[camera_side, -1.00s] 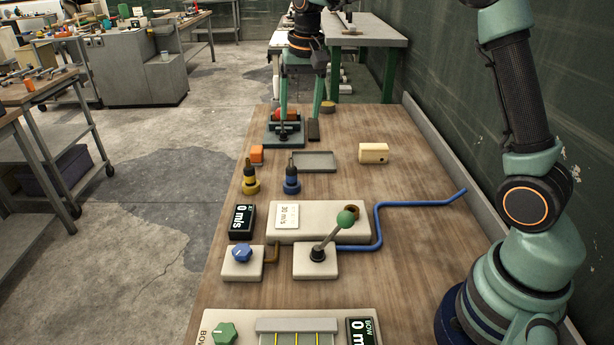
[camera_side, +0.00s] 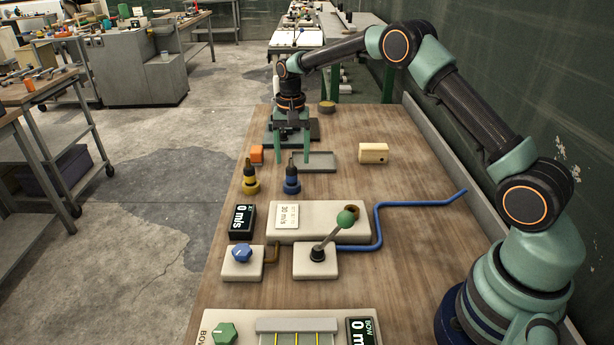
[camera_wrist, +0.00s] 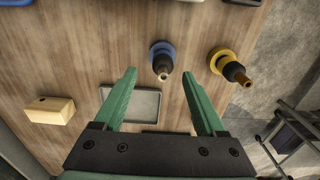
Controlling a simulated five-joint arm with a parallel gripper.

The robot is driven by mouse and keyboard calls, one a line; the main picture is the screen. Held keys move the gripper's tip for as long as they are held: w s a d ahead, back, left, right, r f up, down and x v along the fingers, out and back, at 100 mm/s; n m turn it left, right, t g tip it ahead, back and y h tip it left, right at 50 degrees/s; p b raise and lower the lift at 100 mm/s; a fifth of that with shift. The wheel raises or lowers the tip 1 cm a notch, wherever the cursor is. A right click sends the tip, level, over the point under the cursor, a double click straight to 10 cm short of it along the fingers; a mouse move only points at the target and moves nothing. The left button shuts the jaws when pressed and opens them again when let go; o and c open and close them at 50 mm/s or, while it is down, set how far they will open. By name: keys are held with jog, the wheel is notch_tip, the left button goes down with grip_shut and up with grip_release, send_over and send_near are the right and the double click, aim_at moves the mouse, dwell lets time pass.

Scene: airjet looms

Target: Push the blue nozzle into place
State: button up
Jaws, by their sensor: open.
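The blue nozzle (camera_side: 291,180) stands on the wooden bench, with a blue flange at its base and a dark upper part with a thin tip. It also shows in the wrist view (camera_wrist: 162,60), ahead of and between the fingertips. My gripper (camera_side: 292,161) is open and empty, pointing down just behind the blue nozzle, over the grey tray's left side. In the wrist view my gripper (camera_wrist: 166,75) has its two green fingers spread wide. A cream block (camera_side: 311,222) with a brown-rimmed hole (camera_side: 352,211) at its right end lies in front of the nozzle.
A yellow nozzle (camera_side: 250,181) stands close left of the blue one. A green-knobbed lever (camera_side: 346,219) and blue pipe (camera_side: 377,228) stand near the hole.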

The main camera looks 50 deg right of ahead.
aim_at(291, 166)
jog(key=f, duration=0.5)
jog(key=shift+a+f, duration=0.25)
jog(key=shift+f, duration=0.05)
grip_shut()
